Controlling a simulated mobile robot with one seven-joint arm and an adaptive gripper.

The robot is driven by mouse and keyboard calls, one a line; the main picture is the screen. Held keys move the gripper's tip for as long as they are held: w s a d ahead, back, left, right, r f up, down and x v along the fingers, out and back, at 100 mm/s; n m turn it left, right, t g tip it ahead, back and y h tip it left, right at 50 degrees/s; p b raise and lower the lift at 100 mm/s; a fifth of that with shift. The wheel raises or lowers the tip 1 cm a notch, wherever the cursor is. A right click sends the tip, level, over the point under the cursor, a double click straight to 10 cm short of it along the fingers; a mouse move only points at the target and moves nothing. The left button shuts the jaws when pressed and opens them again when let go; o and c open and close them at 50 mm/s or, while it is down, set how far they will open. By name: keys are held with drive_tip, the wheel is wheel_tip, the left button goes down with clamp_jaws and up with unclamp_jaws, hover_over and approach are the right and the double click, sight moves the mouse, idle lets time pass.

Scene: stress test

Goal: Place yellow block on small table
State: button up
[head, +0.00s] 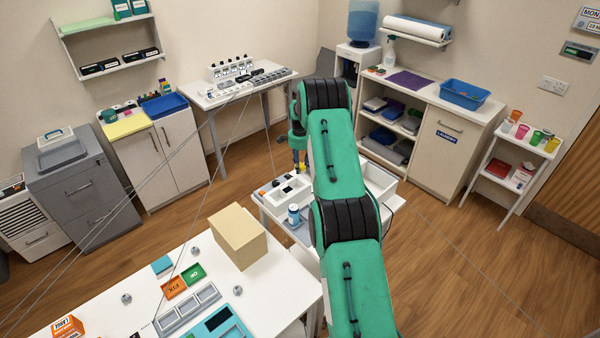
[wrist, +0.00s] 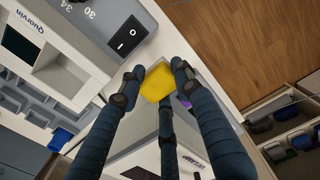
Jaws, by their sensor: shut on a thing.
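My gripper (wrist: 158,80) has dark blue fingers closed around a yellow block (wrist: 158,82). In the head view the gripper (head: 300,160) is beyond my green arm, with a little yellow of the block (head: 303,168) showing at its tip. The block is over or near a small white table (head: 262,203) in the middle of the room. I cannot tell how high it is above the surface. My arm hides the middle of that table.
A tan box (head: 238,238) stands on the front white table (head: 105,300). A cup shelf (head: 500,182) is at the right. Open wooden floor (head: 455,245) lies to the right.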

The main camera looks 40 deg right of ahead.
drive_tip(key=shift+f, duration=1.85)
drive_tip(key=shift+f, duration=0.1)
drive_tip(key=o, duration=0.8)
drive_tip(key=shift+c, duration=0.2)
wheel_tip(320, 180, up, 12)
drive_tip(key=shift+r, duration=0.15)
